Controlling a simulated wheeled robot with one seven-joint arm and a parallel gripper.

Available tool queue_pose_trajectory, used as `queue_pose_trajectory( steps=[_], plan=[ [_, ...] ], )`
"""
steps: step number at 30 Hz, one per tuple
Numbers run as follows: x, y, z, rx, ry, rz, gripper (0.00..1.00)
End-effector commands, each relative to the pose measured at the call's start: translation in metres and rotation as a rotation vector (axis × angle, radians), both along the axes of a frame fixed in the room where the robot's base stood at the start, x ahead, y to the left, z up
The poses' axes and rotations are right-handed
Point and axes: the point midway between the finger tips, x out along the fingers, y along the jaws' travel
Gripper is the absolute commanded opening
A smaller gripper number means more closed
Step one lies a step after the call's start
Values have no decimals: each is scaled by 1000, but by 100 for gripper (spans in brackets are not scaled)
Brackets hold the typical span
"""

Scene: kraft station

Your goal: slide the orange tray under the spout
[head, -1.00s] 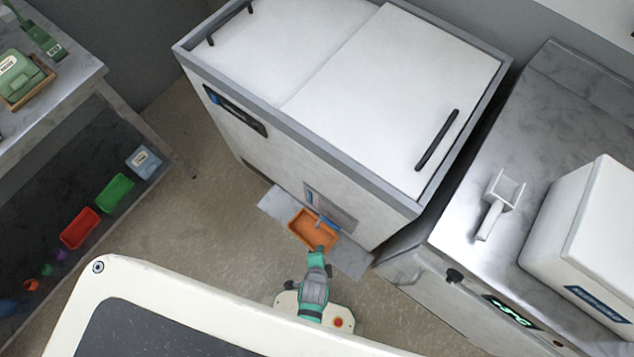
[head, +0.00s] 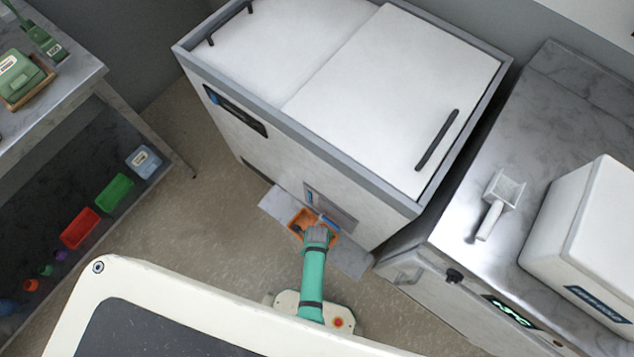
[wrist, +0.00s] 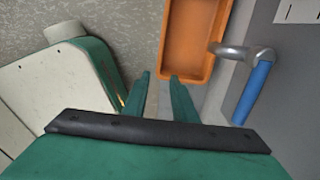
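The orange tray (head: 297,217) sits on a grey shelf low at the front of the white-lidded cabinet, partly hidden by my arm in the head view. In the wrist view the tray (wrist: 190,45) is just beyond my fingers and to their right. The metal spout (wrist: 228,50) with its blue handle (wrist: 252,95) reaches from the cabinet front over the tray's right edge. My gripper (wrist: 161,76) has its two green fingers apart with nothing between them. Its fingers are short of the tray's near end. The head view hides the fingertips.
The grey shelf (head: 350,258) shows bare on both sides of the tray. The cabinet's front wall (wrist: 290,90) is close on the right in the wrist view. A steel counter (head: 455,210) with a scoop (head: 497,205) stands at right. Floor (head: 215,225) is clear at left.

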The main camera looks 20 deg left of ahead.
Motion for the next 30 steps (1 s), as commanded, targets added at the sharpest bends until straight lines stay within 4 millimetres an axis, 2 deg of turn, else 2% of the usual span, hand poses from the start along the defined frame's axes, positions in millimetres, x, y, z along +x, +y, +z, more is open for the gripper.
queue_pose_trajectory(
  steps=[5,21,30],
  plan=[
    [0,0,-10,-1,1,2,25],
    [0,0,-81,-1,0,2,25],
    [1,0,-103,0,-1,1,25]
  ],
)
